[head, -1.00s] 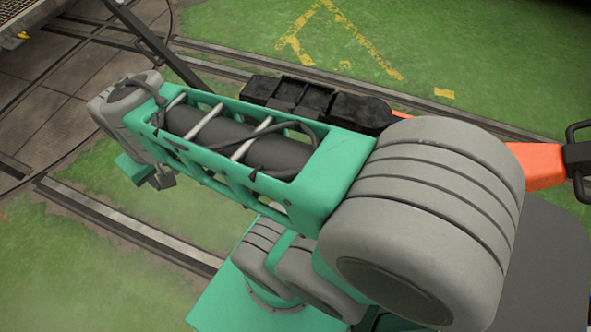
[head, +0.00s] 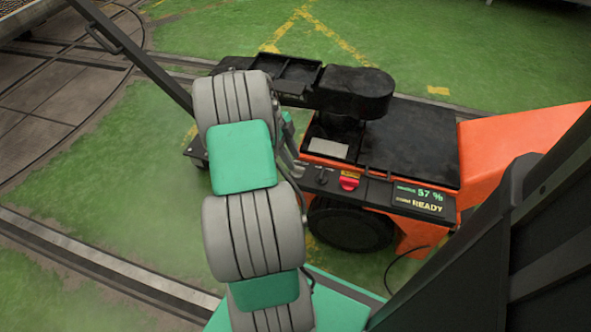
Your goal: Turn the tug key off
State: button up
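The tug (head: 410,140) is an orange vehicle with a black top, standing right of my arm. Its front panel carries a small dark knob-like part (head: 322,175), which looks like the key; its turn position is too small to tell. Beside it is a red switch (head: 349,181) under a yellow label. The tug's display (head: 419,199) is lit and reads 57 % and READY. My arm rises just left of the panel. My gripper is hidden behind my arm, so its fingers and any contact with the panel cannot be seen.
A black bar (head: 135,50) slants down from the upper left toward my arm. Rails (head: 105,264) cross the green floor, and the turntable edge curves at the left. A dark cable (head: 398,262) hangs below the tug's front. Open floor lies left of my arm.

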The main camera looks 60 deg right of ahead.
aim_at(297, 169)
jog(key=b+x, duration=0.1)
jog(key=x, duration=0.2)
jog(key=shift+f, duration=0.3)
grip_shut()
dwell(0.3)
